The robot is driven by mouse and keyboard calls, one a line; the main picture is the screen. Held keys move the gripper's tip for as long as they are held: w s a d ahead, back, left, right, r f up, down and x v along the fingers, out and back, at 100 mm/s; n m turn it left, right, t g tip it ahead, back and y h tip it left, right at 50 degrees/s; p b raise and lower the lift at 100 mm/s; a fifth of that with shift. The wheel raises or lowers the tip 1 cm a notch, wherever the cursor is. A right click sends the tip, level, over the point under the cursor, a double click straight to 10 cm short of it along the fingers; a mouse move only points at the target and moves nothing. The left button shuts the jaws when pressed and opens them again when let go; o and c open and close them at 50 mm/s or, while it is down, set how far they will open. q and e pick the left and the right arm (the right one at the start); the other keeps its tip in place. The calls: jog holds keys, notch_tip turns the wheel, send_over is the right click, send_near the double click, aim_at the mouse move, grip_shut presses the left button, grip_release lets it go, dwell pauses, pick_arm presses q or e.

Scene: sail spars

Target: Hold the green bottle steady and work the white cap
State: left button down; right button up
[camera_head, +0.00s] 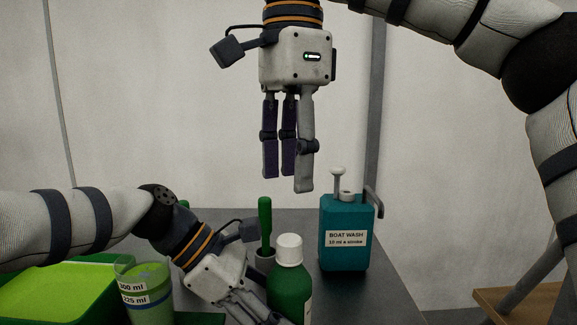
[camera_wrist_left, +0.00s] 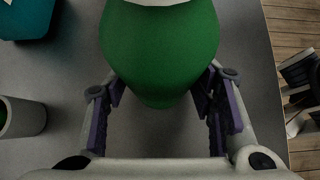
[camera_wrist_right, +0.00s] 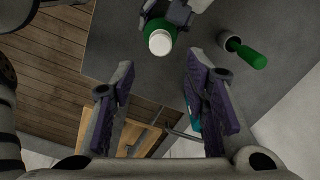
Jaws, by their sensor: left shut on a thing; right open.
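The green bottle (camera_head: 288,288) stands upright at the front of the grey table, with the white cap (camera_head: 289,247) on top. My left gripper (camera_head: 262,312) is shut on the bottle's body; the left wrist view shows the green bottle (camera_wrist_left: 160,55) between its fingers. My right gripper (camera_head: 287,182) is open and empty, pointing down, well above the bottle and cap. In the right wrist view, the white cap (camera_wrist_right: 160,42) lies beyond the open fingers, apart from them.
A teal boat wash container (camera_head: 345,240) with a pump stands right of the bottle. A green-handled tool (camera_head: 265,222) stands in a grey cup (camera_head: 264,259) behind it. At left are a measuring cup (camera_head: 146,290) with green liquid and a bright green tray (camera_head: 60,295).

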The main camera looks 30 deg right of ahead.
aim_at(289, 239)
jog(key=m, duration=0.2)
jog(key=f+m, duration=0.1)
jog(key=m, duration=0.1)
jog(key=shift+m, duration=0.4)
jog(key=shift+w+f, duration=0.1)
jog(key=shift+f, duration=0.05)
notch_tip(289, 239, down, 8)
jog(key=shift+f, duration=0.2)
grip_shut()
jog(key=m, duration=0.6)
jog(key=shift+m, duration=0.3)
jog(key=m, duration=0.4)
jog(key=shift+a, duration=0.1)
jog(key=m, duration=0.5)
jog(key=shift+m, duration=0.4)
jog(key=m, duration=0.4)
jog(key=shift+m, duration=0.3)
jog(key=m, duration=0.4)
jog(key=shift+m, duration=0.3)
jog(key=m, duration=0.4)
jog(key=shift+a+f+m, duration=0.1)
jog(key=shift+m, duration=0.2)
grip_release()
